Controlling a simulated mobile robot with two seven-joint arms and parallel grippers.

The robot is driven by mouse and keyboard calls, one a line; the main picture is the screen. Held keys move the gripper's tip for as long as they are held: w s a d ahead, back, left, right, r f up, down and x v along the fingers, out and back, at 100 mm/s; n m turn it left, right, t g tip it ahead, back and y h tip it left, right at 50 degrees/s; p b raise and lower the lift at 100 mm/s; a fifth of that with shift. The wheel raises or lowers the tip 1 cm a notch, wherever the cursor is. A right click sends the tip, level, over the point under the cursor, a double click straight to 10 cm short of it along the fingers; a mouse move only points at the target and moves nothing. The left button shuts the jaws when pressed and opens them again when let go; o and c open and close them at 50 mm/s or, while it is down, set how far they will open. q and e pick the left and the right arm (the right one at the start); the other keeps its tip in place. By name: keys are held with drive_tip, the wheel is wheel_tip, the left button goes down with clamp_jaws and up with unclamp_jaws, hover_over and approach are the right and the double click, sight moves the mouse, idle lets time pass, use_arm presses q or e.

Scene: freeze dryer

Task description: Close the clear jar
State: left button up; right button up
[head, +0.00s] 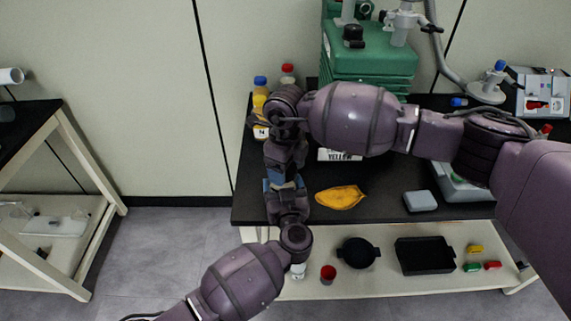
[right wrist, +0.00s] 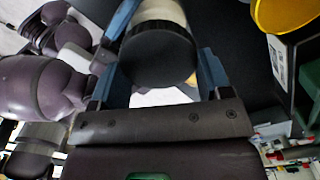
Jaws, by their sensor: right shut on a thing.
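A round black lid (right wrist: 158,57) shows in the right wrist view, between the two blue fingers of my right gripper (head: 283,176). A pale, cream-looking cylinder (right wrist: 160,12) lies directly behind it, in line with it; I take this to be the jar body, but its clear wall cannot be made out. My right gripper is shut on the lid. In the head view my left gripper (head: 286,190) comes up from below and meets the right one tip to tip above the bench's left part. The grippers hide most of the jar there, and the left fingers' opening cannot be judged.
On the black bench (head: 385,205) lie a yellow-orange dish (head: 340,197) and a grey box (head: 420,201). A green machine (head: 370,55) and capped bottles (head: 260,88) stand behind. The lower shelf holds a red cup (head: 328,274), a black pan (head: 358,252) and a black tray (head: 424,257).

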use_arm(q)
drive_tip(key=shift+d+r, duration=0.1)
use_arm(e)
drive_tip(key=shift+s+d+f, duration=0.1)
drive_tip(key=shift+f, duration=0.5)
drive_tip(key=shift+c, duration=0.4)
use_arm(q)
drive_tip(key=c, duration=0.5)
drive_tip(key=shift+o, duration=0.2)
use_arm(e)
drive_tip(key=m, duration=0.4)
drive_tip(key=shift+s, duration=0.15)
drive_tip(key=m, duration=0.4)
drive_tip(key=shift+s+a, duration=0.1)
drive_tip(key=shift+a, duration=0.1)
drive_tip(key=m, duration=0.4)
drive_tip(key=shift+a, duration=0.15)
drive_tip(key=m, duration=0.4)
drive_tip(key=shift+a+m, duration=0.15)
drive_tip(key=shift+m, duration=0.25)
use_arm(q)
drive_tip(key=shift+w, duration=0.1)
